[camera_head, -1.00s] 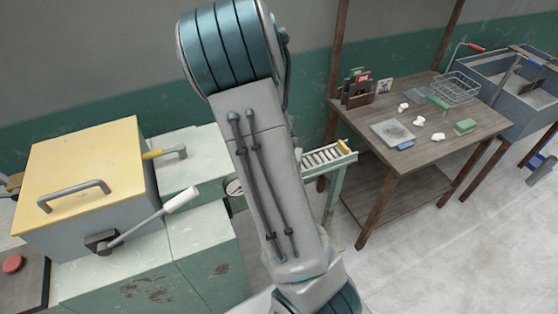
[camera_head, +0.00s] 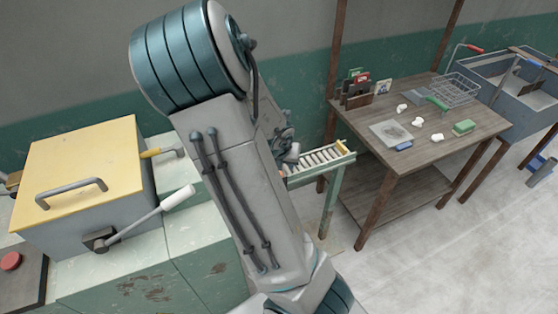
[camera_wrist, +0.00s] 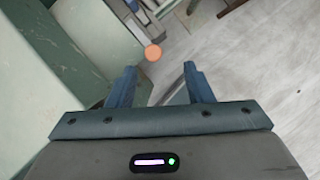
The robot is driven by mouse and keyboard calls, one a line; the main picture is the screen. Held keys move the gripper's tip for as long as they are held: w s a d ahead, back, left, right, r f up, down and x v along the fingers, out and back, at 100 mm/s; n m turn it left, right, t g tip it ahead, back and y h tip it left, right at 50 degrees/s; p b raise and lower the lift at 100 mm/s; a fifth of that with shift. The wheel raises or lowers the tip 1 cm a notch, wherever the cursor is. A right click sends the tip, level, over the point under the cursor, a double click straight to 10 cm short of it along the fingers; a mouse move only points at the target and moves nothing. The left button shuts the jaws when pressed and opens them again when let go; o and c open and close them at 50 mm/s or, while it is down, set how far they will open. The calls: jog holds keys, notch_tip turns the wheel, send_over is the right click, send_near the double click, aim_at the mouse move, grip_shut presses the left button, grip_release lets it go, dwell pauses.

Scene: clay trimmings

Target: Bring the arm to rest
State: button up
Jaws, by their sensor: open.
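My gripper (camera_wrist: 160,82) shows in the wrist view with its two blue fingers apart and nothing between them. It points down toward the floor, beside a pale green cabinet (camera_wrist: 50,90). In the head view my raised arm crosses the middle of the picture and hides the gripper's fingers. A small orange round thing (camera_wrist: 153,52) shows beyond the fingertips; I cannot tell what it is.
A wooden table (camera_head: 430,145) at the right holds white clay lumps, a wire basket (camera_head: 455,88) and a green block (camera_head: 464,127). A yellow-lidded box (camera_head: 85,165) stands on the left. A roller rack (camera_head: 320,161) is behind my arm. Floor at the lower right is clear.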

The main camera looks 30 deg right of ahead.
jog(key=s+a+r+n+y, duration=0.1)
jog(key=a+r+n+y, duration=0.25)
jog(key=a+n, duration=0.6)
jog(key=s+a+r+n+y, duration=0.2)
jog(key=a+r+n, duration=0.2)
jog(key=a+n, duration=0.55)
jog(key=s+r+n+h+b, duration=0.1)
jog(key=s+n, duration=0.4)
jog(key=n, duration=0.8)
jog(key=s+a+r+n+h+b, duration=0.1)
jog(key=s+r+n+b, duration=0.3)
jog(key=n, duration=0.9)
jog(key=shift+s+a+t+b, duration=0.15)
jog(key=shift+s+t+b, duration=0.15)
jog(key=shift+s+b, duration=0.6)
jog(key=shift+s+r+p, duration=0.15)
jog(key=shift+s+p, duration=0.05)
jog(key=shift+p, duration=0.1)
